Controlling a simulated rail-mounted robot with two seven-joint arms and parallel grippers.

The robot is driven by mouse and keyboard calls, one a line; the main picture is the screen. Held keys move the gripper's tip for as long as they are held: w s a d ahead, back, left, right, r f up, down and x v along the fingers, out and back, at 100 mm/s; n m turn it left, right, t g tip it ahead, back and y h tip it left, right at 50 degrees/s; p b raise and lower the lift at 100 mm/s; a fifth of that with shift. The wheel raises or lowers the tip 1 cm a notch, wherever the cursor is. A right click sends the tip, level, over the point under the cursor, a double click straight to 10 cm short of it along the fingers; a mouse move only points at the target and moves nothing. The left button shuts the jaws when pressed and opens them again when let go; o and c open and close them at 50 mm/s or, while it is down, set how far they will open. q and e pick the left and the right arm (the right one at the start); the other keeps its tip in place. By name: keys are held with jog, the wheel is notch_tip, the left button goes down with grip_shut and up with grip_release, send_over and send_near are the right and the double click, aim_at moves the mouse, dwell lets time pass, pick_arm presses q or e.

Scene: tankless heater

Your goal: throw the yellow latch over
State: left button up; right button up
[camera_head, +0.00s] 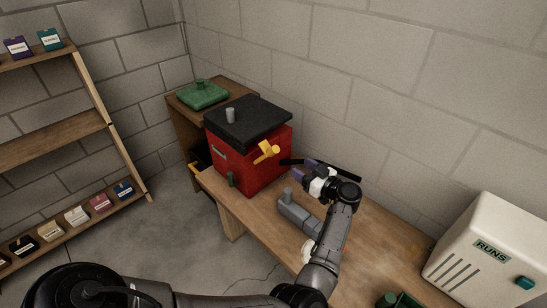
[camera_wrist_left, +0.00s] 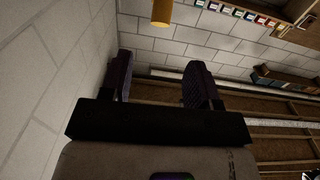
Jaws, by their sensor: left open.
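The yellow latch (camera_head: 266,151) is on the side of the red box (camera_head: 247,160), just under its black lid (camera_head: 248,121). My left gripper (camera_head: 300,168) is open and empty, to the right of the latch and apart from it. In the left wrist view, the two dark purple fingers of my left gripper (camera_wrist_left: 160,70) stand apart with nothing between them. A yellow rounded end, which looks like part of the latch (camera_wrist_left: 162,13), shows at the top edge beyond the fingertips. My right gripper does not show.
The box stands on a wooden bench (camera_head: 375,236) against a block wall. A grey fitting (camera_head: 298,213) lies below my left gripper. A white unit marked RUNS (camera_head: 490,250) is at the right. A green lidded item (camera_head: 202,95) sits behind the box; shelves (camera_head: 60,150) are at left.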

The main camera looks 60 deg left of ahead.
aim_at(277, 152)
pick_arm(q)
jog(key=b+x, duration=0.1)
jog(key=x, duration=1.1)
jog(key=shift+s+d+f, duration=0.1)
jog(key=shift+f, duration=0.05)
jog(key=shift+b+x, duration=0.3)
jog(key=shift+x, duration=0.55)
grip_shut()
